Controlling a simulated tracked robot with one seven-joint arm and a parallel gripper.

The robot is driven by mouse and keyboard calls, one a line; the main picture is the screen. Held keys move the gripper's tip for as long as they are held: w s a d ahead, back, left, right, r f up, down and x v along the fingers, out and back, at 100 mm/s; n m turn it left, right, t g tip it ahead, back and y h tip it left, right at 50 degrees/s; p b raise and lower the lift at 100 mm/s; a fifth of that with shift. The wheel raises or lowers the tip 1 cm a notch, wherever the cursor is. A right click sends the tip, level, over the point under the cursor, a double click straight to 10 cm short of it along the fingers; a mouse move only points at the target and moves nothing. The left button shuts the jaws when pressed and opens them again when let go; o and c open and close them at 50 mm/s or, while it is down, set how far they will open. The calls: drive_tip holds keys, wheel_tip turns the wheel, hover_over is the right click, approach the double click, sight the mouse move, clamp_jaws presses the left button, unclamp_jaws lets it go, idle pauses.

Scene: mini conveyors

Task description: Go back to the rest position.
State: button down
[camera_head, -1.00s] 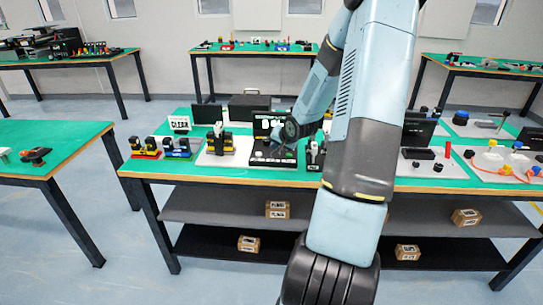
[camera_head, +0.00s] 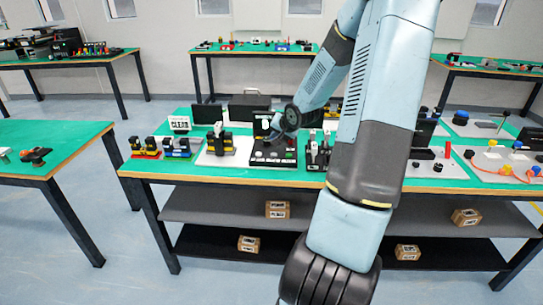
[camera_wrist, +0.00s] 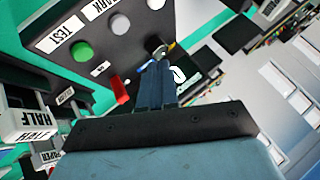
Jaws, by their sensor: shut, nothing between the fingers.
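My arm reaches from the bottom of the head view up and over to the middle of the table. My gripper (camera_wrist: 158,78) shows in the wrist view with its two dark fingers together and nothing between them. It is over a black control panel (camera_head: 262,160), apart from it as far as I can tell. In the wrist view the panel carries a green button (camera_wrist: 82,50) by a TEST label (camera_wrist: 60,35), a white button (camera_wrist: 118,23) and a red switch (camera_wrist: 120,90). In the head view the fingertips are too small to make out clearly.
The green table (camera_head: 225,173) also holds black-and-yellow devices left of the panel, a dark box (camera_head: 249,107) behind it, and boards with knobs at right. White blocks labelled HALF (camera_wrist: 28,116) show in the wrist view. Small cartons sit on the shelves below.

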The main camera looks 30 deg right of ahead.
idle(0.3)
drive_tip(key=shift+a+r, duration=0.1)
drive_tip(key=s+a+r+n+g+h, duration=0.3)
drive_tip(key=s+a+r+n, duration=0.2)
drive_tip(key=s+a+r, duration=0.95)
drive_tip(key=s+a+r+n+y, duration=0.1)
drive_tip(key=s+a+r, duration=0.2)
drive_tip(key=s, duration=0.6)
drive_tip(key=s+a+r+n+y, duration=0.1)
drive_tip(key=s+a+r, duration=0.3)
drive_tip(key=s, duration=0.5)
drive_tip(key=shift+s+a+r+n+g+y, duration=0.2)
drive_tip(key=shift+s+r+n+g+y, duration=0.1)
drive_tip(key=shift+r+n, duration=0.6)
